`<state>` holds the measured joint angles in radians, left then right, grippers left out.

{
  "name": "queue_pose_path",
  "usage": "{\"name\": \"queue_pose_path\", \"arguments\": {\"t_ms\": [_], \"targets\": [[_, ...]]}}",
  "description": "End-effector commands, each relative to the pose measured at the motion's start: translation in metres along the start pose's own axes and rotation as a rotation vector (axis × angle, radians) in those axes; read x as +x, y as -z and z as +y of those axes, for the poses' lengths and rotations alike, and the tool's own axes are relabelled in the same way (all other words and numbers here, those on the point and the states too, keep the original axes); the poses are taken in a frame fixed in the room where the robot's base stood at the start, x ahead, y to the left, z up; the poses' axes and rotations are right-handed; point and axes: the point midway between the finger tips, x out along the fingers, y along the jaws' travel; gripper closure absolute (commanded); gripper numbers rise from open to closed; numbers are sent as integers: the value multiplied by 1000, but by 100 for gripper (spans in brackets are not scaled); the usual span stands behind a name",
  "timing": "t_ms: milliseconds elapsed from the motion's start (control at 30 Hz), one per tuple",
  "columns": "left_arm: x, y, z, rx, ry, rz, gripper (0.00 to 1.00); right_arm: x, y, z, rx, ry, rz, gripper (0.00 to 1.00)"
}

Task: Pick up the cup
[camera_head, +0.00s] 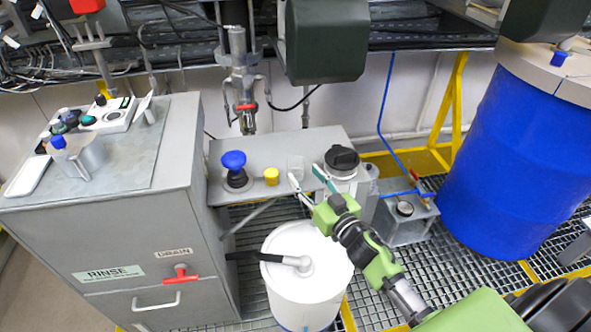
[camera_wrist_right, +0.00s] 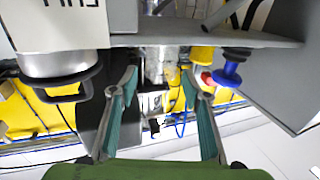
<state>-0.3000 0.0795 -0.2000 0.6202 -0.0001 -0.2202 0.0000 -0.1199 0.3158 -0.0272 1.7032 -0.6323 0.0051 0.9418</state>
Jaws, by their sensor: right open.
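A small clear cup (camera_head: 296,162) stands on the grey shelf, right of the yellow cap. In the right wrist view a see-through shape that looks like this cup (camera_wrist_right: 157,62) shows beyond the fingertips, partly blurred against the background. My right gripper (camera_head: 307,177) is open and empty, with its fingers on the near side of the cup and to its right. In the right wrist view the spread fingers (camera_wrist_right: 158,80) have the cup between them, ahead of the tips. I cannot tell any contact. My left gripper is not in view.
A black-lidded canister (camera_head: 342,161) stands close right of my gripper. A yellow cap (camera_head: 271,176) and blue knob (camera_head: 235,168) sit left of the cup. A white drum (camera_head: 306,268) stands below, a blue barrel (camera_head: 517,150) right. A dark box (camera_head: 325,40) hangs above.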

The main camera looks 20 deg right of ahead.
Motion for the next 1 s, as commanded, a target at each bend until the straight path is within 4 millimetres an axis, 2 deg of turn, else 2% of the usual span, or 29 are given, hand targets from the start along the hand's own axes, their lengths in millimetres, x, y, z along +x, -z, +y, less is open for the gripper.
{"name": "queue_pose_path", "arguments": {"t_ms": [233,533,867,933,1000], "targets": [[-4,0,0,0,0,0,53,16,2,0,0,-1,0,57],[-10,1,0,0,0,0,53,54,1,-2,1,-1,0,57],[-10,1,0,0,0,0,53,60,0,-2,1,0,-1,57],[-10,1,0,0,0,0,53,60,0,-2,1,0,-1,72],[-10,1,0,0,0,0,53,60,0,-2,1,0,-1,75]]}}
